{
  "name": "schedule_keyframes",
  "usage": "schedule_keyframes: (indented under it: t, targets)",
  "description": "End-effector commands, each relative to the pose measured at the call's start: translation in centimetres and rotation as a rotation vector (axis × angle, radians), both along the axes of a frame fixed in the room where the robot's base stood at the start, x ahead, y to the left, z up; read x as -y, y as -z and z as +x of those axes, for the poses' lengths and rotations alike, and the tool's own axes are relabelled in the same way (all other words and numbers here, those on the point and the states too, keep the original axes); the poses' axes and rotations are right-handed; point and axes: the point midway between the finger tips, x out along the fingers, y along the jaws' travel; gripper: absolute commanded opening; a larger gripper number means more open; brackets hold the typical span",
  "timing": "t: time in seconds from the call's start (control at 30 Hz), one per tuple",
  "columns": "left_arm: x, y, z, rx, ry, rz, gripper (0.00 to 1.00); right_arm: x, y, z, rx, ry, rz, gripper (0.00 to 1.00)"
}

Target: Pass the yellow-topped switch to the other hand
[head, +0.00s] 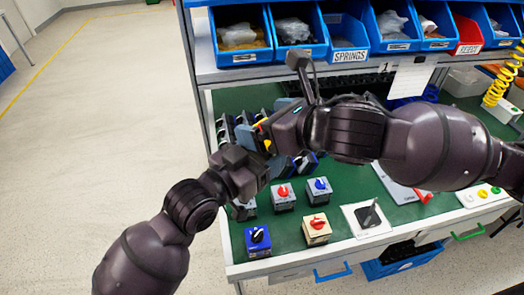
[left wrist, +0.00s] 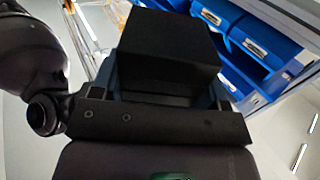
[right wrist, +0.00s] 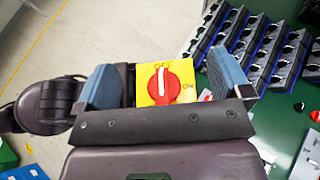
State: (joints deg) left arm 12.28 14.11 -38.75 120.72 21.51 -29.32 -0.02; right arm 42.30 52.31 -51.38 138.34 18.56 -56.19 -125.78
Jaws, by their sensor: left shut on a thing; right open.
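The yellow-topped switch shows in the right wrist view (right wrist: 150,92) with a red round knob, its yellow face toward that camera. In the head view only a little of its yellow (head: 263,123) shows between the two grippers. My left gripper (head: 255,160) is shut on the switch; its dark body (left wrist: 170,50) fills the left wrist view. My right gripper (right wrist: 160,85) is open, its blue fingers on both sides of the yellow face with gaps left and right. In the head view the right gripper (head: 272,128) is close above the left one. The switch's sides are mostly hidden.
Other switches stand on the green bench (head: 345,185), with red knobs (head: 283,195) and blue knobs (head: 258,240). Racks of dark switches (right wrist: 270,45) lie behind the grippers. Blue bins (head: 240,45) line the shelf above. Floor at left is clear.

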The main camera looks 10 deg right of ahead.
Motion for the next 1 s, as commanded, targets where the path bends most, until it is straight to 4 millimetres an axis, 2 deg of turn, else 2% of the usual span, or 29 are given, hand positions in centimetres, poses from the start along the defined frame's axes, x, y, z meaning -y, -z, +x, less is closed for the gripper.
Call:
schedule_keyframes:
  t: [0.1, 0.3, 0.57, 0.77, 1.0]
  targets:
    - [0.0, 0.0, 0.0, 0.0, 0.0, 0.0, 0.32, 0.0, -2.2, 0.1, 0.007, -0.001, -0.001, 0.98]
    - [0.0, -0.1, 0.0, 0.001, 0.0, -0.001, 0.32, 0.1, -5.1, 0.2, 0.008, 0.004, -0.003, 0.98]
    - [0.0, -0.1, 0.0, 0.001, 0.0, -0.002, 0.32, 0.2, -7.1, 0.3, 0.003, 0.007, -0.004, 0.98]
    - [0.0, -0.1, 0.0, 0.001, 0.0, -0.002, 0.32, 0.3, -6.6, 1.0, -0.059, 0.041, 0.081, 0.98]
    - [0.0, -0.1, 0.0, 0.001, 0.0, -0.002, 0.32, 1.7, -2.9, 4.3, -0.32, 0.212, 0.453, 0.98]
